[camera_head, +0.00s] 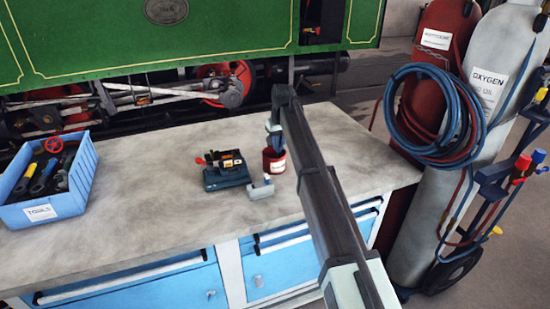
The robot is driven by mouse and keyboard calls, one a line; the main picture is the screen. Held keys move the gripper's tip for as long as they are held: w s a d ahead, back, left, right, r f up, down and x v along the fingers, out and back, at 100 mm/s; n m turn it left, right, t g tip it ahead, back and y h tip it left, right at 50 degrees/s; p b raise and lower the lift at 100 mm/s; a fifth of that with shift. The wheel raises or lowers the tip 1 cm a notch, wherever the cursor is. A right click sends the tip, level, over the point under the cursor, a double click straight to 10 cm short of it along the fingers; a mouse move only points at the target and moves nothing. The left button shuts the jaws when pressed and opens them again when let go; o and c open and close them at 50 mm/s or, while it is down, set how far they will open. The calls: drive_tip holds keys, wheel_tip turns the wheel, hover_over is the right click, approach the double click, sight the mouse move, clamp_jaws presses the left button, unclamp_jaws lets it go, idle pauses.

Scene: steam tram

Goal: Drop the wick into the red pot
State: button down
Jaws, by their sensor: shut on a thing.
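The red pot (269,163) stands on the grey bench top (150,175), right of the bench's middle. It is a small dark red cylinder with a white label, and it looks upright. My gripper (277,148) points down directly over the pot's mouth, its fingertips at or just inside the rim. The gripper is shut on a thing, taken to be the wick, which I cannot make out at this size. My arm crosses in front of the right side of the pot, and the pot's inside is hidden.
A dark device with a blue base (227,180) sits left of the pot. A small grey block (261,191) stands in front of the pot. A blue tool crate (75,203) is at the far left. Gas cylinders with coiled hoses (437,115) stand beyond the bench's right end.

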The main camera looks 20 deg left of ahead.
drive_tip(key=shift+f, duration=0.1)
drive_tip(key=c, duration=1.1)
unclamp_jaws()
wheel_tip(320, 180, up, 14)
drive_tip(key=s+d, duration=0.1)
drive_tip(key=shift+s+d+f, duration=0.15)
drive_tip(key=shift+s+d, duration=0.05)
drive_tip(key=shift+s, duration=0.05)
